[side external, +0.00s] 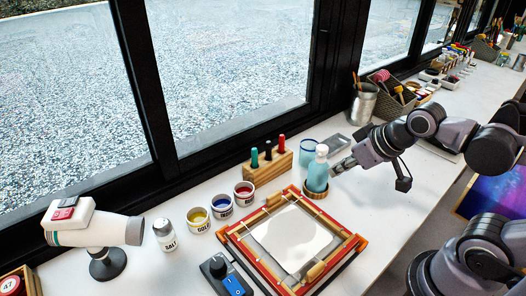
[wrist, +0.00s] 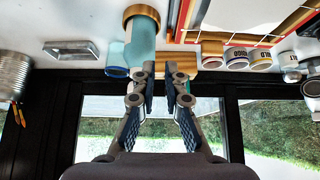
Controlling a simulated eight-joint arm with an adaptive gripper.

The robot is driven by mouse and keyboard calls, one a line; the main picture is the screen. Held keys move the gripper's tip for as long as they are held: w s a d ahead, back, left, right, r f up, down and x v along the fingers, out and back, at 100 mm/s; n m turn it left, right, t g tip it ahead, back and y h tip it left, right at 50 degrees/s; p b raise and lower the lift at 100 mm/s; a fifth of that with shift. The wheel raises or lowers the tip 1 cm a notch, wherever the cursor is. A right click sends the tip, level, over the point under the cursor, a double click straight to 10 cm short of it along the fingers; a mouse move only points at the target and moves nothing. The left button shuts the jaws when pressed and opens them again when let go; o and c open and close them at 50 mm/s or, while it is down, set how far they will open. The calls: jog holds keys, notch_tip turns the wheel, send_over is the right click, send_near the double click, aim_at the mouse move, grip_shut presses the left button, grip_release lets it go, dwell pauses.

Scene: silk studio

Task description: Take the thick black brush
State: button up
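A wooden block (side external: 267,170) holds three upright thick handles: green, black and red. The black one (side external: 268,150), in the middle, looks like the thick black brush; its lower end is hidden in the block. My gripper (side external: 340,168) is to the right of the block in the side view, beyond the teal bottle (side external: 318,172). In the wrist view my gripper (wrist: 160,68) has its two fingers apart with nothing between them. The wooden block (wrist: 212,48) shows there partly behind the right finger, and I cannot make out the black handle.
The teal bottle also shows in the wrist view (wrist: 143,42), close to the left finger. A blue cup (side external: 309,150) and a grey tray (side external: 337,142) stand behind it. A red-and-wood frame (side external: 240,246), paint jars (side external: 222,206) and a metal can (side external: 363,104) are nearby.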

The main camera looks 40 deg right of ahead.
jog(key=o, duration=0.4)
jog(key=shift+c, duration=0.2)
notch_tip(320, 180, up, 5)
jog(key=m+g, duration=0.7)
jog(key=m, duration=0.7)
send_over(269, 142)
jog(key=shift+s+r, duration=0.2)
jog(key=shift+s, duration=0.1)
jog(key=shift+w+f+m, duration=0.3)
jog(key=shift+w+m, duration=0.05)
jog(key=shift+m, duration=0.15)
jog(key=shift+f, duration=5.35)
